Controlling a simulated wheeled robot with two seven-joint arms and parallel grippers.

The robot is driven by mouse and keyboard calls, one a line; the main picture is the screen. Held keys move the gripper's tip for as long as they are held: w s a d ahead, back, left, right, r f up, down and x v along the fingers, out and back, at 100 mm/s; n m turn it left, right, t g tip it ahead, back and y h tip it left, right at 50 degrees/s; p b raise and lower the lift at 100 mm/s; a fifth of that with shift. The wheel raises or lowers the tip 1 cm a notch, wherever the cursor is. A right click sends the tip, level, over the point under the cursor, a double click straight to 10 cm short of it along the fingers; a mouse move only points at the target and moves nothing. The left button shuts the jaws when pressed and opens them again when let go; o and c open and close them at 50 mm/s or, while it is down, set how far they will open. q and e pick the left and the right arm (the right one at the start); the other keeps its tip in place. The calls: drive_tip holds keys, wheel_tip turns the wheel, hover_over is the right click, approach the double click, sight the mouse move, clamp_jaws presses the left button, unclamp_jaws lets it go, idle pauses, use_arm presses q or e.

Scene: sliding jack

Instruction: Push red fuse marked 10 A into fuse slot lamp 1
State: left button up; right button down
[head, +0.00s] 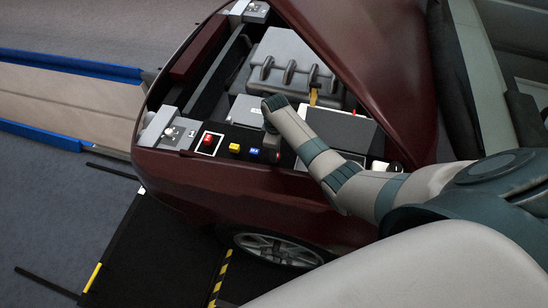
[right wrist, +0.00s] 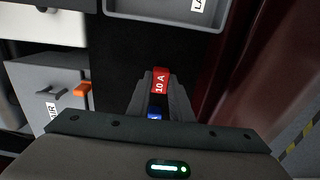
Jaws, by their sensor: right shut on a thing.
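The red fuse marked 10 A (right wrist: 160,80) is between the fingertips of my right gripper (right wrist: 160,92) in the right wrist view, with its label facing the camera. The gripper is shut on it. A grey tray (right wrist: 150,10) with a partly cut-off label starting "LA" lies at the top of the right wrist view. I cannot make out the lamp 1 slot. My left gripper is not in view.
A red piece (head: 209,143) in a white outline and a yellow piece (head: 234,148) sit along the front ledge. A grey box (right wrist: 50,85) with an orange clip (right wrist: 82,90) is at left in the wrist view. The dark red hood (head: 365,50) stands at the right.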

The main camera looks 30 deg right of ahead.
drive_tip(key=shift+r+p, duration=0.7)
drive_tip(key=shift+r, duration=1.6)
